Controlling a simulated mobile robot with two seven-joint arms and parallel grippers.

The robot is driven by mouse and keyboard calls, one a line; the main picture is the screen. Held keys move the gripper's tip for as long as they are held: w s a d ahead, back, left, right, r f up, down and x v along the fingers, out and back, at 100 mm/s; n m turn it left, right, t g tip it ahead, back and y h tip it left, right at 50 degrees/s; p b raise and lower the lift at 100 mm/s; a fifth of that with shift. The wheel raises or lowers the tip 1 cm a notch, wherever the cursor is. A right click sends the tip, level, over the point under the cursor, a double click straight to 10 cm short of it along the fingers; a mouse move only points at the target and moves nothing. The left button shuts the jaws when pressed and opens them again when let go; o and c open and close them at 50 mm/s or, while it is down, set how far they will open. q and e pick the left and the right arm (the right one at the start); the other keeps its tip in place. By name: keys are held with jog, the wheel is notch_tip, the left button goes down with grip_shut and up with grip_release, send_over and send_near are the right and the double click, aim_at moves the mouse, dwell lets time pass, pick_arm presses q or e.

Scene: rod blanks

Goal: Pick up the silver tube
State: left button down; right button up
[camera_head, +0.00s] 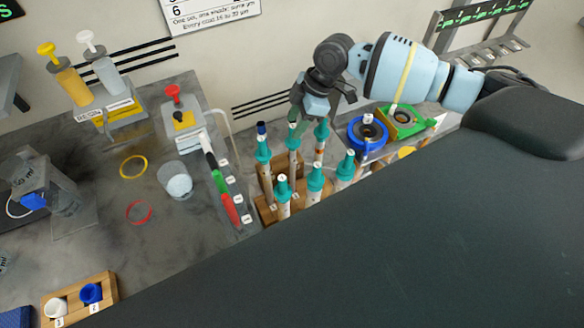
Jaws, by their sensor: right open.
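Several upright rods with teal tops and pale, brown-marked shafts, one of them (314,184), stand in a wooden block (267,213) right of centre. One at the back left (263,150) has a dark blue tip. I cannot tell for sure which thing is the silver tube. My right gripper (297,122) comes in from the upper right and points down over the back row of rods. It is open, close above a back-middle rod (293,145); its fingertips are partly hard to make out, and I cannot tell whether they touch it. My left gripper is not in view.
A strip with black, green (218,181) and red (229,209) pieces lies left of the rods. A glass beaker (175,183), yellow ring (133,166) and red ring (138,212) sit further left. A blue round holder (355,134) stands right. My dark body covers the lower right.

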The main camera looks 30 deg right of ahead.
aim_at(289, 137)
jog(key=shift+d+x, duration=0.2)
jog(key=shift+x, duration=1.2)
jog(key=shift+d+x, duration=0.15)
jog(key=shift+x, duration=1.3)
jog(key=shift+f, duration=0.1)
jog(key=shift+c, duration=0.4)
grip_shut()
